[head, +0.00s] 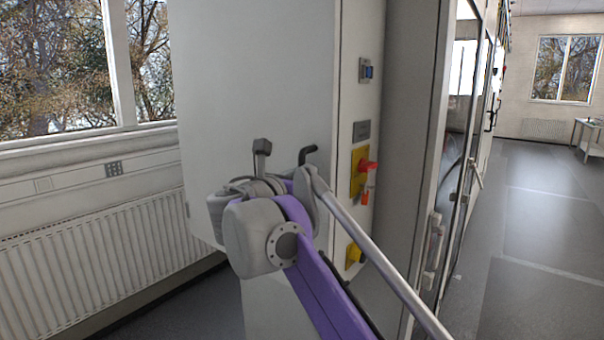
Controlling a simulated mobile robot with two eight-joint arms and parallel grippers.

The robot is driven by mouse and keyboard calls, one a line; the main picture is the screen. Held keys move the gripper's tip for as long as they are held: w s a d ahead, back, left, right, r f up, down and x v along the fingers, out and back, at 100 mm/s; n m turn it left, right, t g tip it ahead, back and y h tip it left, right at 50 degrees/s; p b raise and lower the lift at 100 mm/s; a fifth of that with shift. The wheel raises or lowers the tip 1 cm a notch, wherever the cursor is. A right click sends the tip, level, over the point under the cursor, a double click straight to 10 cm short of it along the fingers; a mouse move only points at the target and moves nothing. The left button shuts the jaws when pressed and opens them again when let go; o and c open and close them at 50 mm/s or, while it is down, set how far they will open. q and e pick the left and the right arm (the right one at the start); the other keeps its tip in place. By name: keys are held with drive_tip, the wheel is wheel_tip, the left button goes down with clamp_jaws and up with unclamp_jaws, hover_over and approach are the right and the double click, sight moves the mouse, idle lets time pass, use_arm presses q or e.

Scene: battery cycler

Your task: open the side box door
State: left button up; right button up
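The side box (270,60) is a tall white cabinet in the middle of the head view. Its broad flat face looks like the door, and no open gap shows along its edges. A black bent handle (309,151) stands out near the right edge of this face. My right arm, purple and grey, reaches in from the lower right, with its wrist in front of the face. The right gripper (262,158) is mostly hidden behind the wrist, just left of the handle. Whether it touches the handle or is open cannot be told. My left gripper is out of view.
Glass-doored cabinets (462,130) stand further right. A radiator (90,250) lies left under a window. The aisle floor (530,230) at right is clear.

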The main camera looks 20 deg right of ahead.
clamp_jaws()
idle(1.1)
